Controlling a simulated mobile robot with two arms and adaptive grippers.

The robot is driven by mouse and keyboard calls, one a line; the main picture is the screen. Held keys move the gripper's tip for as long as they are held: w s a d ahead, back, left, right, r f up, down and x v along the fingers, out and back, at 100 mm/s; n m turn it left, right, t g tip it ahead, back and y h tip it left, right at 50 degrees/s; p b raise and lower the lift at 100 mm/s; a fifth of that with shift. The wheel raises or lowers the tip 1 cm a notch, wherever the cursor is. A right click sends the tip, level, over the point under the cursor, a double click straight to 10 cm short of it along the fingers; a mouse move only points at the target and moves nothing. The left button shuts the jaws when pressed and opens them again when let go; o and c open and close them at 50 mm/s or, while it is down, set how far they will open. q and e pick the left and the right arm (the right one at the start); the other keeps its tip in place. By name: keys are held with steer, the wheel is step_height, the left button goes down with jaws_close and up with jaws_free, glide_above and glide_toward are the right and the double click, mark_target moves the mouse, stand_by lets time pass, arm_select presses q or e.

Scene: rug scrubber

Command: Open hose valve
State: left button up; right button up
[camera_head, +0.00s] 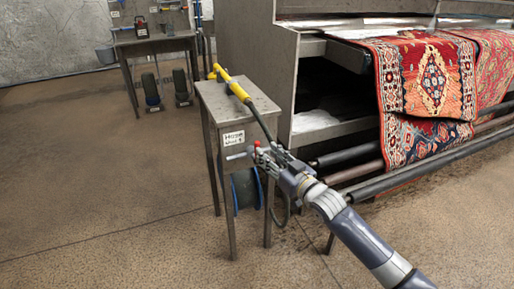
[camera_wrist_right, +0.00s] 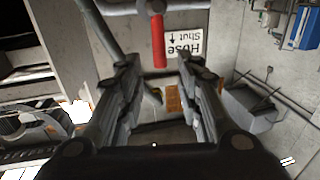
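The hose valve has a red lever (camera_wrist_right: 158,40), which hangs from a grey pipe (camera_wrist_right: 125,8) at the top of the right wrist view. In the head view, a little red (camera_head: 257,143) shows at the front of the metal stand (camera_head: 262,100). A white label reading "Hose" and "Shut" with an arrow (camera_wrist_right: 187,45) is beside the lever. My right gripper (camera_head: 270,155) is at the stand's front. In the wrist view its fingers (camera_wrist_right: 158,72) are apart, with the lever's end in line with the gap; contact is not visible. My left gripper is out of view.
A yellow spray wand (camera_head: 232,83) lies on the stand, its dark hose running down by my right gripper. A blue-rimmed hose reel (camera_head: 245,190) is under the stand. A large machine with a patterned rug (camera_head: 425,90) stands at right.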

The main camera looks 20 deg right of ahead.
mark_target(257, 145)
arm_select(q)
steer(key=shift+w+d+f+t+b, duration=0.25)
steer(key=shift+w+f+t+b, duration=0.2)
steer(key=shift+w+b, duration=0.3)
arm_select(e)
steer(key=shift+w+a, duration=0.25)
steer(key=shift+w, duration=0.9)
steer(key=shift+w+a, duration=0.2)
steer(key=shift+w, duration=0.9)
steer(key=shift+w+a, duration=0.25)
steer(key=shift+w, duration=0.9)
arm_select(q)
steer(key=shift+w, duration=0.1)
arm_select(e)
jaws_close()
